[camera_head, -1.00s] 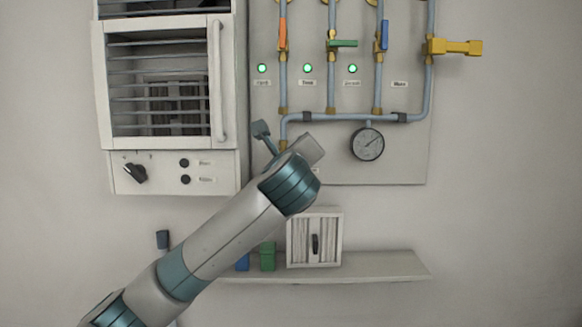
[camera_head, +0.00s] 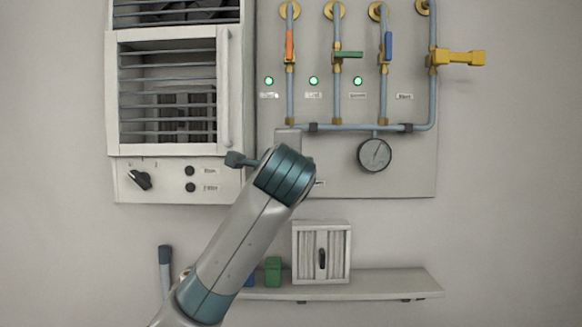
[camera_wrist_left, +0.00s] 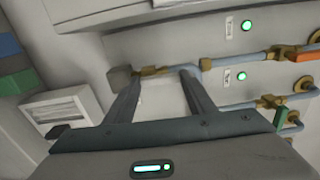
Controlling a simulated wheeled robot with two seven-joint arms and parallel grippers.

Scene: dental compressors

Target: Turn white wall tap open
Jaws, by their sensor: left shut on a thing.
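The white wall tap (camera_wrist_left: 155,71) shows in the left wrist view as a brass fitting on a pipe end, with a pale part between my fingers. My left gripper (camera_wrist_left: 156,72) has one finger on each side of it and is shut on it. How far the tap's handle is turned is not clear. In the head view my left arm covers the tap and most of the gripper, in front of the panel's lower left. My right gripper is not in view.
A pipe panel (camera_head: 400,178) carries orange (camera_head: 290,47), green (camera_head: 348,54), blue (camera_head: 388,45) and yellow (camera_head: 460,58) taps, green lamps and a gauge (camera_head: 374,155). A louvred cabinet (camera_head: 228,90) stands left. Below is a shelf (camera_head: 390,284) with a small white cabinet (camera_head: 321,251).

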